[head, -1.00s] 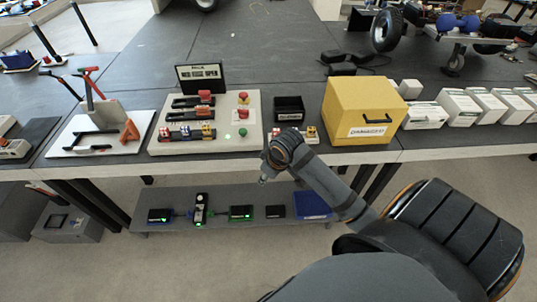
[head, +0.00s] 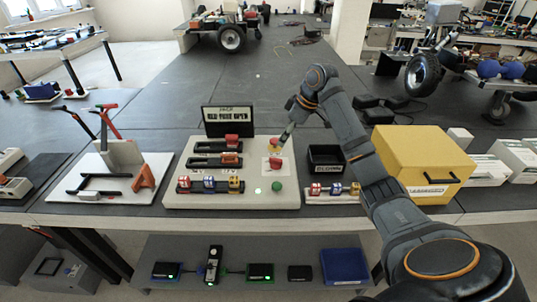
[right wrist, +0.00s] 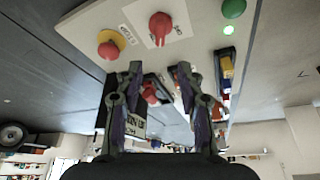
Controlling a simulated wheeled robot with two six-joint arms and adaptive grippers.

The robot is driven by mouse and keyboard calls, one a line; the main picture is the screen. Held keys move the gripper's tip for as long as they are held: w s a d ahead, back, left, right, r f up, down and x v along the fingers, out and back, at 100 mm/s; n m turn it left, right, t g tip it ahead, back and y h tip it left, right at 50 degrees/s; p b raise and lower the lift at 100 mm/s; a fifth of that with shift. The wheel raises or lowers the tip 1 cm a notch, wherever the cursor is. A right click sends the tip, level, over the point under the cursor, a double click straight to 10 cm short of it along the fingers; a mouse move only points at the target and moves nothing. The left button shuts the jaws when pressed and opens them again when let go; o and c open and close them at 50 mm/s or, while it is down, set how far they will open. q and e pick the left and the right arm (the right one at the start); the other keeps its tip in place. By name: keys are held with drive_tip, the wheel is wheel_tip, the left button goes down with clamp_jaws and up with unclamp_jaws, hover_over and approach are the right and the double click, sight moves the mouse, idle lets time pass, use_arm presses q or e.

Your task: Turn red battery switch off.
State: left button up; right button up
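The red battery switch (head: 275,163) is a red knob on a white label plate at the right of the pale panel (head: 178,198). In the right wrist view the red battery switch (right wrist: 160,28) shows beyond the fingertips, apart from them. A red button on a yellow base (head: 274,143) sits just behind it; it also shows in the right wrist view (right wrist: 111,50). A green button (head: 276,187) and a lit green lamp (head: 258,190) are in front. My right gripper (head: 284,138) is open and empty above the panel's back right; its fingers (right wrist: 158,75) are spread. My left gripper is out of view.
A black sign (head: 228,120) stands behind the panel. Red-handled breakers (head: 231,141) and colored fuses (head: 208,184) are on its left. A black bin (head: 326,160) and yellow box (head: 425,165) stand to the right.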

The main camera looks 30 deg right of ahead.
sight(273, 158)
drive_tip(key=x, duration=0.3)
drive_tip(key=shift+s+f, duration=0.1)
drive_tip(key=shift+f, duration=0.2)
drive_tip(key=x, duration=0.6)
drive_tip(key=shift+a+f, duration=0.1)
drive_tip(key=shift+f, duration=0.2)
drive_tip(key=shift+w+f, duration=0.2)
drive_tip(key=shift+w, duration=0.05)
drive_tip(key=shift+c, duration=0.6)
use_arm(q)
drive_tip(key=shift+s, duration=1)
use_arm(e)
clamp_jaws()
